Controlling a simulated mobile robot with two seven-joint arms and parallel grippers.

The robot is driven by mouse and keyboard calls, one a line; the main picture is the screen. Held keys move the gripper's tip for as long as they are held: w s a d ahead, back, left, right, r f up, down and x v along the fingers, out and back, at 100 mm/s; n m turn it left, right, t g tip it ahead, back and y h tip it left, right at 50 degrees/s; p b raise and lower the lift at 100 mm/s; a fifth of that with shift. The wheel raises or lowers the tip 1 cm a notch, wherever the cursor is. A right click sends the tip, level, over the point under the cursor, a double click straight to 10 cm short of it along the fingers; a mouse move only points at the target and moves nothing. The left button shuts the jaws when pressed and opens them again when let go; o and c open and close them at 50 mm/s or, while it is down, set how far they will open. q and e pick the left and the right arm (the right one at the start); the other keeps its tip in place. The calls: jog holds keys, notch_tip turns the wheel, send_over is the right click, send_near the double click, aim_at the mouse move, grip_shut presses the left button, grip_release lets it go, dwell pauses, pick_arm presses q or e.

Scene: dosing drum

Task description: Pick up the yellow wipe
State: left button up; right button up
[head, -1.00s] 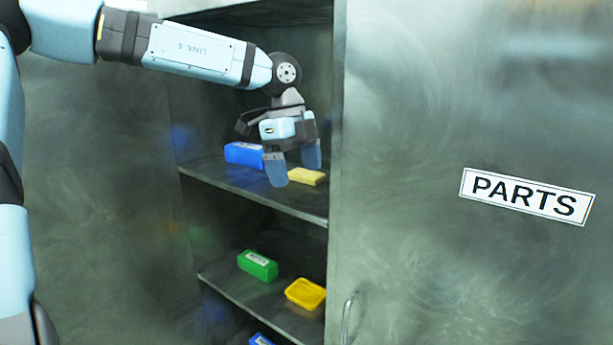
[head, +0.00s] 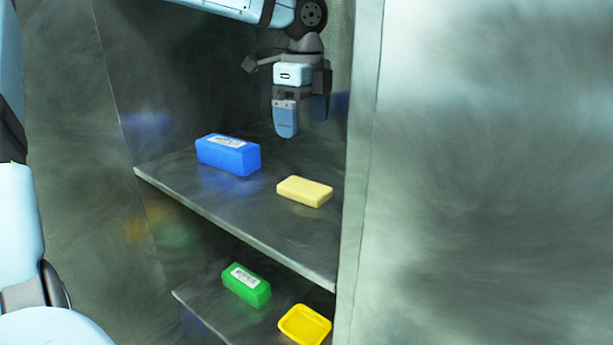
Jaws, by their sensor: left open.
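The yellow wipe, a pale yellow block (head: 304,191), lies flat on the upper shelf (head: 230,206) near its front edge, right of the middle. My left gripper (head: 302,122) points down inside the cabinet, above and behind the block in the head view. Its fingers are apart and empty, and they do not touch the block. The far finger is partly hidden in shadow. My right gripper is not in view.
A blue box (head: 228,155) with a label stands left of the yellow block. A green labelled box (head: 246,285) and a yellow tray (head: 304,325) are on the lower shelf. The cabinet's door or side panel (head: 480,180) closes off the right.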

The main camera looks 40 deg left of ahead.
pick_arm(q)
jog(key=p, duration=0.1)
send_over(304, 186)
notch_tip(304, 186, down, 7)
jog(key=shift+f, duration=0.8)
jog(key=shift+f+p, duration=0.25)
jog(key=shift+p, duration=0.05)
notch_tip(304, 186, down, 4)
jog(key=shift+r+p, duration=0.25)
jog(key=shift+p, duration=0.35)
jog(key=shift+f, duration=0.55)
jog(key=shift+r, duration=0.1)
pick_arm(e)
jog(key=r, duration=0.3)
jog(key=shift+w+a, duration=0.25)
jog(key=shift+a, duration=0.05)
pick_arm(q)
jog(key=c, duration=1)
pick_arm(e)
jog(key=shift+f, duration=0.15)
